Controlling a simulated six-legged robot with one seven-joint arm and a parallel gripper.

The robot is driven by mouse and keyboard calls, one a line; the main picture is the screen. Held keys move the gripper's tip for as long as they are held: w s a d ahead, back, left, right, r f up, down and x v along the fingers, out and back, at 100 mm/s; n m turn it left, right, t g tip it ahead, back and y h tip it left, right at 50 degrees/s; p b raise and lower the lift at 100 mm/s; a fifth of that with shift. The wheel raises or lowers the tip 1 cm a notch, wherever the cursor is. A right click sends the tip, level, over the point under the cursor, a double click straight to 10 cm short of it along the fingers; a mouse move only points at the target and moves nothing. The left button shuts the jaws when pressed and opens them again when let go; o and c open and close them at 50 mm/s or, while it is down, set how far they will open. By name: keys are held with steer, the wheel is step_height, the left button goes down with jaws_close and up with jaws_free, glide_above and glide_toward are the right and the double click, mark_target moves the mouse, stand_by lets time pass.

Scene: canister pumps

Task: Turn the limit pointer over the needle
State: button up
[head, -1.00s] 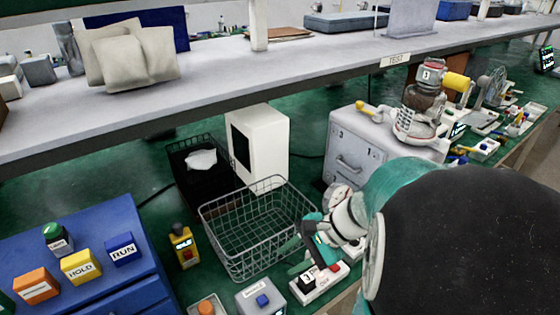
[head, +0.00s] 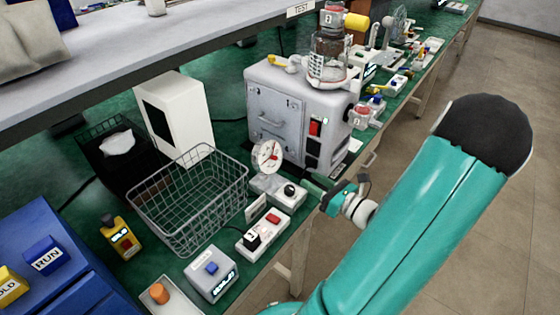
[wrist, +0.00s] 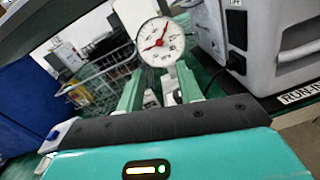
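A round white dial gauge (head: 268,155) stands upright on a small pale base at the bench's front, left of the grey machine. In the wrist view the gauge (wrist: 161,42) faces me, beyond and between my fingers. Red marks show on its dial, one toward the upper right and one toward the left; I cannot tell which is the limit pointer and which the needle. My gripper (head: 324,190) is right of the gauge and a little lower in the head view, apart from it. In the wrist view my gripper (wrist: 158,85) has its two green fingers spread with nothing between them.
A wire basket (head: 190,200) stands left of the gauge. A box with a black knob (head: 289,189) and a switch box (head: 264,232) sit in front. The grey machine (head: 290,110) stands behind. Open floor lies right of the bench.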

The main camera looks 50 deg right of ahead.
mark_target(276, 159)
steer(key=w, duration=1.3)
steer(key=shift+a, duration=0.1)
steer(key=shift+c, duration=0.3)
jaws_close()
